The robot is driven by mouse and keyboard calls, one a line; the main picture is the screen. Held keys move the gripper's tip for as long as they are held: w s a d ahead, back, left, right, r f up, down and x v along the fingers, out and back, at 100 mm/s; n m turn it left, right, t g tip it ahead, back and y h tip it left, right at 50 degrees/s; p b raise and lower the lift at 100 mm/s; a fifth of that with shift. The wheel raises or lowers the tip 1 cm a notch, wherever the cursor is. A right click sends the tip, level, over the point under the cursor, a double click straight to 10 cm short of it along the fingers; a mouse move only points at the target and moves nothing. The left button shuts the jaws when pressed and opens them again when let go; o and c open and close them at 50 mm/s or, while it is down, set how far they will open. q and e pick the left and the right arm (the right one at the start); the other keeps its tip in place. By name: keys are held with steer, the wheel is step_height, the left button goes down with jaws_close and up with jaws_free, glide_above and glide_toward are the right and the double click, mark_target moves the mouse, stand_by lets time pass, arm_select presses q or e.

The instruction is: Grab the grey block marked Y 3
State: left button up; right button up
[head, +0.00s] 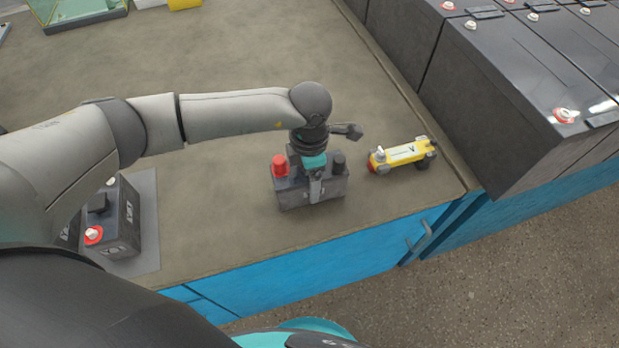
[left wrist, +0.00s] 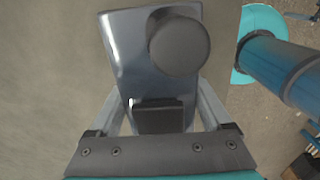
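A dark grey block (head: 330,189) with a red cap and a black cap stands upright on the table below my left gripper (head: 314,190). The mark on its front is partly covered by a finger and cannot be read. In the left wrist view the block (left wrist: 135,60) lies between the two fingers of the left gripper (left wrist: 162,95), one on each side, with a round black cap and a black raised part on top. Whether the fingers press on it cannot be told. Another dark block (head: 122,220) with a red-ringed terminal stands at the left; its mark is unclear.
A yellow toy-like vehicle (head: 405,153) stands just right of the block. Large black batteries (head: 500,110) fill the right side. The table's front edge (head: 300,245) is close to the block. A grey mat (head: 148,215) lies under the left block. The table (head: 235,60) behind the arm is mostly clear.

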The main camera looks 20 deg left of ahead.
arm_select(q)
jaws_close()
steer(key=shift+w+r, duration=0.15)
stand_by(0.5)
steer(key=shift+r, duration=0.15)
